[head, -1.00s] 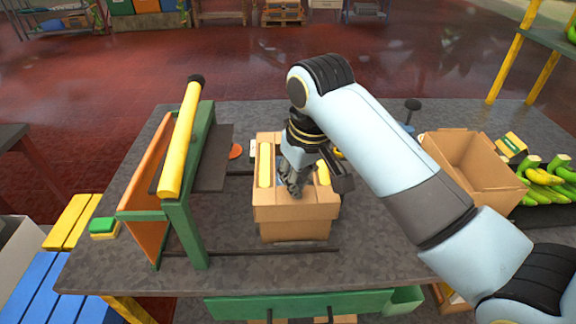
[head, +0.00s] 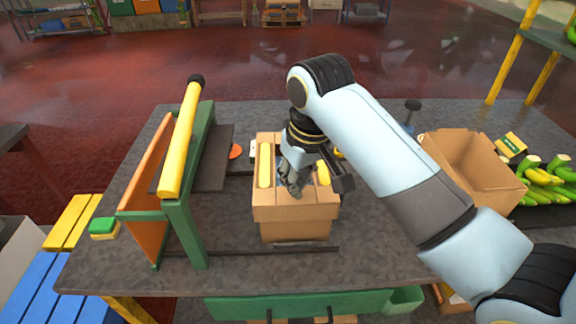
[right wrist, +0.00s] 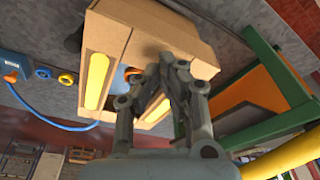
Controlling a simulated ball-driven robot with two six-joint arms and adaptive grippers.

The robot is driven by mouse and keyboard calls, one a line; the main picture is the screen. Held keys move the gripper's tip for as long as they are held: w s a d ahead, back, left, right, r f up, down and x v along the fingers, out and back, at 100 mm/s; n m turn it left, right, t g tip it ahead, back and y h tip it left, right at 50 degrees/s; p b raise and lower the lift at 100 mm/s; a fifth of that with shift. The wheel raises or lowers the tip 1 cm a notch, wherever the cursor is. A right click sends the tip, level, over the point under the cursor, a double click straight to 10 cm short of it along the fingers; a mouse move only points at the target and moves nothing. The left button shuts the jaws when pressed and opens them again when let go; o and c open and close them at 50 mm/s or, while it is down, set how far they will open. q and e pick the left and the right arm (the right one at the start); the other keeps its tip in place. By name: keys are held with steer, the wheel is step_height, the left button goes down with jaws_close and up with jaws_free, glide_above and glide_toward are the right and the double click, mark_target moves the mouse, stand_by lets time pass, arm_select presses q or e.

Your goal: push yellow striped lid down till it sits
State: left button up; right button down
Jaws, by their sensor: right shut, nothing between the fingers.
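The lid (head: 270,203) is brown cardboard with two yellow stripes and sits on a cardboard box (head: 296,231) on the table. A lower band of the box shows under the lid's front edge. Whether the lid is fully down I cannot tell. My left gripper is not in view.
A green and orange frame with a yellow roller (head: 181,140) stands left of the box. An open cardboard box (head: 466,166) and green and yellow bananas (head: 548,182) are at the right. A green and yellow sponge (head: 104,228) lies at the table's left edge.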

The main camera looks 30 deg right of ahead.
steer(key=shift+f+b, duration=0.35)
steer(key=shift+f, duration=0.75)
stand_by(0.3)
stand_by(0.4)
steer(key=shift+f+p, duration=0.25)
steer(key=shift+p, duration=0.5)
stand_by(1.0)
steer(key=shift+s+f, duration=0.15)
steer(key=shift+f, duration=0.15)
stand_by(1.6)
step_height(320, 180, up, 2)
steer(key=shift+r, duration=0.1)
step_height(320, 180, up, 7)
stand_by(0.8)
stand_by(0.4)
